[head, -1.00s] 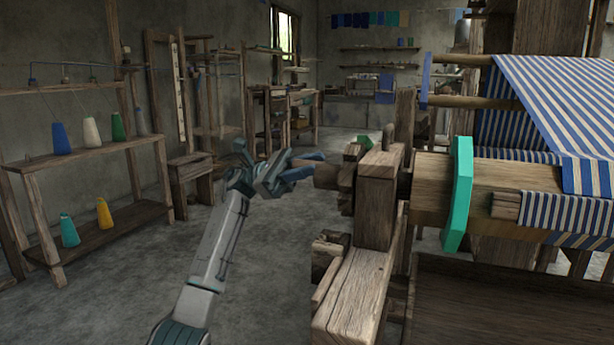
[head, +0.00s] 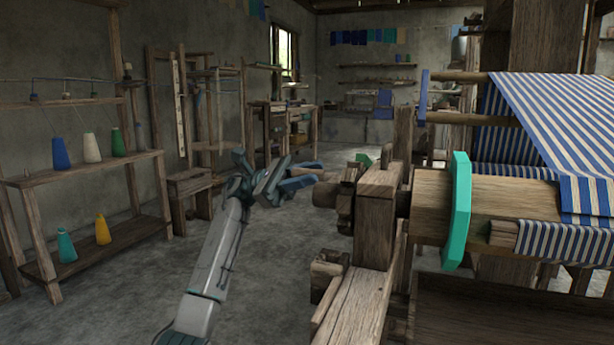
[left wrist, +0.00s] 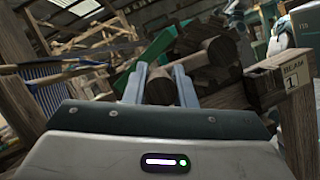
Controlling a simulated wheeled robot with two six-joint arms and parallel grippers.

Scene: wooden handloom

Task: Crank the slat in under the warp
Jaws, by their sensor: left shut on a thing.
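My left gripper (head: 300,184) is shut on the round wooden crank handle (head: 325,195), left of the loom post. In the left wrist view its two fingers stand on either side of the round handle end (left wrist: 160,88). The crank joins the thick wooden beam (head: 432,203), which has a teal flange (head: 457,212). The blue-and-white striped warp (head: 560,110) slopes down onto the beam. A short piece of wood, apparently the slat's end (head: 503,232), lies on the beam at the cloth's left edge; the cloth hides the rest. My right gripper is not in view.
The loom post (head: 376,225) and lower rail (head: 350,305) stand close right of my gripper. A post labelled BEAM 1 (left wrist: 292,78) shows in the left wrist view. A yarn shelf (head: 90,170) stands left. The floor between is clear.

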